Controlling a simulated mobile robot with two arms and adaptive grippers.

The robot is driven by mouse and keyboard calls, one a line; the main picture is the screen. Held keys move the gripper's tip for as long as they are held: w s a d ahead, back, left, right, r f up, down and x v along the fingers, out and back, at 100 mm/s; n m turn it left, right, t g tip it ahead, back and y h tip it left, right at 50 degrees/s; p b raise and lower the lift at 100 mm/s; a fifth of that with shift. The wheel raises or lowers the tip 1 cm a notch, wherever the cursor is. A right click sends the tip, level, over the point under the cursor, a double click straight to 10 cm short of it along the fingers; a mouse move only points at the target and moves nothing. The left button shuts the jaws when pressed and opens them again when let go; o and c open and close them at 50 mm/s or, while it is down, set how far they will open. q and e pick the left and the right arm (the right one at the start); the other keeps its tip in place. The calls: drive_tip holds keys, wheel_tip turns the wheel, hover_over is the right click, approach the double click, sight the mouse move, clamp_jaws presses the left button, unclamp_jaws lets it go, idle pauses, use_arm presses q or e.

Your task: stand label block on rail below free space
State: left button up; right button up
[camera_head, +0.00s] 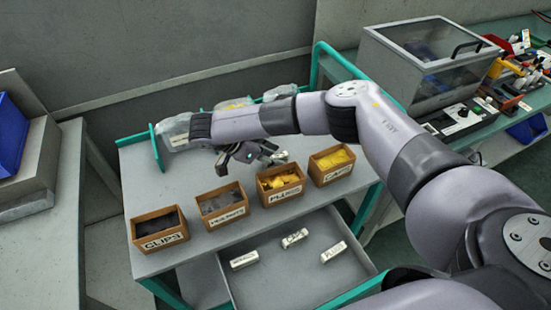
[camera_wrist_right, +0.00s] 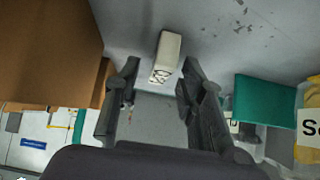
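My right gripper (camera_head: 246,160) hangs over the cart top behind the row of boxes. In the right wrist view the gripper (camera_wrist_right: 159,70) is open, its two fingers apart. A white label block (camera_wrist_right: 167,52) with dark lettering lies on the grey surface, lined up with the gap between the fingertips; neither finger visibly touches it. In the head view a pale piece of it (camera_head: 281,156) seems to show beside the gripper. Three more white label blocks lie in the lower tray: left (camera_head: 244,260), middle (camera_head: 294,238) and right (camera_head: 333,251). My left gripper is not in view.
Several brown boxes stand along the cart's front edge, including CLIPS (camera_head: 160,240) and CAPS (camera_head: 331,177). Clear bags (camera_head: 174,128) stand at the back, partly behind my arm. A teal end rail (camera_head: 156,148) is at the left. A brown box wall (camera_wrist_right: 45,50) is close beside the gripper.

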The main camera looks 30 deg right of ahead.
sight(272, 157)
clamp_jaws()
idle(0.3)
wheel_tip(272, 157, up, 20)
drive_tip(key=s+a+f+n+t+y, duration=0.1)
drive_tip(key=s+a+f+n+t, duration=0.2)
drive_tip(key=s, duration=0.3)
drive_tip(key=s+a+f+n+t+y, duration=0.1)
drive_tip(key=s+a+f+n+t, duration=0.2)
drive_tip(key=s, duration=0.4)
drive_tip(key=shift+a+f+n, duration=0.3)
drive_tip(key=shift+f+n, duration=0.15)
drive_tip(key=shift+n, duration=0.75)
drive_tip(key=shift+s+f, duration=0.1)
drive_tip(key=shift+s, duration=0.05)
